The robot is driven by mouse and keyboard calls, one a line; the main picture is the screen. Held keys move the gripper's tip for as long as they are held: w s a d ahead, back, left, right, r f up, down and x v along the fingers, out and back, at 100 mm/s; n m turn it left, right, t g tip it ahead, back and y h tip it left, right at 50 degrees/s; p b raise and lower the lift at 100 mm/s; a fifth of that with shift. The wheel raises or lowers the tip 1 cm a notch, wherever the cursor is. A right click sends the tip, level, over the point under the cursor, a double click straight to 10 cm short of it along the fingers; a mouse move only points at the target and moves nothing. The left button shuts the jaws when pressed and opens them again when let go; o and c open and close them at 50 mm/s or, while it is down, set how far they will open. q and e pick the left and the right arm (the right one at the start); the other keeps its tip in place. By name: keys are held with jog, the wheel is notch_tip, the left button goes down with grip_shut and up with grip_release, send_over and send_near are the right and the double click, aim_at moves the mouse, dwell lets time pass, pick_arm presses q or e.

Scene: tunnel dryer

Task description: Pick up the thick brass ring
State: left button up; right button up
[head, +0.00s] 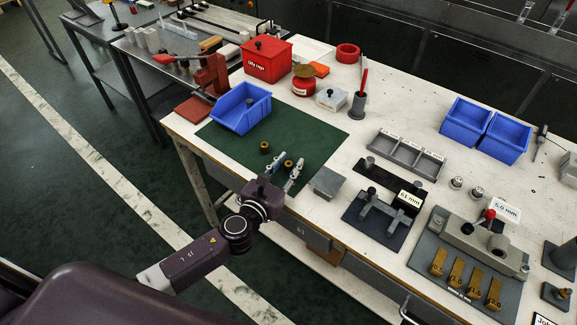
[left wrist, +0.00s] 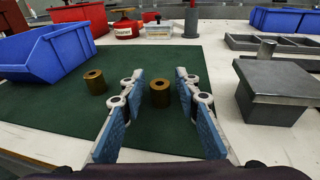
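Two short brass rings stand on the green mat (head: 312,129). One brass ring (head: 264,148) is toward the mat's middle and shows at left in the left wrist view (left wrist: 94,82). The other brass ring (head: 288,164) is nearer the table's front edge and shows between my fingertips in the left wrist view (left wrist: 159,93). I cannot tell for sure which is the thick one. My left gripper (head: 284,173) is open over the mat's front part, its blue-grey fingers either side of the nearer ring, with gaps showing. My right gripper is not in view.
A blue bin (head: 240,110) stands on the mat's left part. A grey metal block (head: 326,183) is close to the right of my left gripper. A grey divided tray (head: 408,158) and a dark fixture (head: 383,212) lie farther right. A red box (head: 267,62) is behind.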

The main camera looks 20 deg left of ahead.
pick_arm(q)
grip_shut()
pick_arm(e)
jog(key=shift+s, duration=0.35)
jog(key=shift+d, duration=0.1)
pick_arm(q)
jog(key=shift+r, duration=0.1)
